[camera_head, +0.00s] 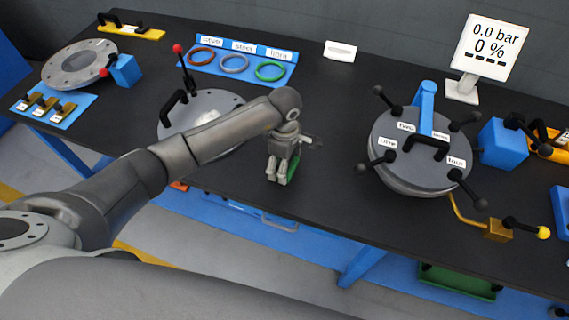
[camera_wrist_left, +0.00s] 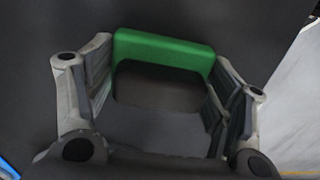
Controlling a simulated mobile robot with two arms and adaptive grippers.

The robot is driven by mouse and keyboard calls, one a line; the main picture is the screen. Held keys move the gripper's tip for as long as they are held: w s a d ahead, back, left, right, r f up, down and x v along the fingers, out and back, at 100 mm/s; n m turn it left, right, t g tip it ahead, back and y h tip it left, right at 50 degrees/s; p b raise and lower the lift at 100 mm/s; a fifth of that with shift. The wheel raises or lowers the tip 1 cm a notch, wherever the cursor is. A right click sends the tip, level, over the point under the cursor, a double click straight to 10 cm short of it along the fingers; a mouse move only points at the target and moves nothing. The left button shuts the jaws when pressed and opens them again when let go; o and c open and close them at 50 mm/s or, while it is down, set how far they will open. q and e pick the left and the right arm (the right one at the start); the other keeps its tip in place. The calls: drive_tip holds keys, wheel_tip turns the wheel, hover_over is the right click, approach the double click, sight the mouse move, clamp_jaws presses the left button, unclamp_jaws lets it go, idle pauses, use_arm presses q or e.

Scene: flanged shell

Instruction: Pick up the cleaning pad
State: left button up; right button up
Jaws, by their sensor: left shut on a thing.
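The cleaning pad's green bar-shaped handle (camera_wrist_left: 163,47) spans between the two fingers of my left gripper (camera_wrist_left: 158,95) in the left wrist view. In the head view a green part of it (camera_head: 293,166) shows beside the fingers of my left gripper (camera_head: 279,171), near the front edge of the table. The gripper points down and is shut on the handle. The rest of the pad is hard to make out against the dark table, and I cannot tell whether it touches the table. My right gripper is not in view.
A round flanged plate (camera_head: 209,104) with a black handle lies behind my left arm. The lidded shell (camera_head: 408,150) with several clamp knobs stands to the right. A blue tray (camera_head: 235,80) holds three rings. A white block (camera_head: 340,51) and a display (camera_head: 490,46) stand at the back.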

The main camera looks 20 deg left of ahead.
use_arm(q)
drive_tip(key=shift+c, duration=1.2)
drive_tip(key=shift+w+r, duration=0.1)
drive_tip(key=shift+r, duration=0.4)
wheel_tip(320, 180, up, 2)
drive_tip(key=shift+r+b, duration=0.1)
drive_tip(key=shift+b, duration=0.2)
drive_tip(key=s+d+r+b, duration=0.4)
drive_tip(key=s+d+r, duration=0.3)
drive_tip(key=d, duration=0.5)
wheel_tip(320, 180, up, 3)
drive_tip(key=shift+f, duration=0.1)
drive_tip(key=shift+s, duration=0.1)
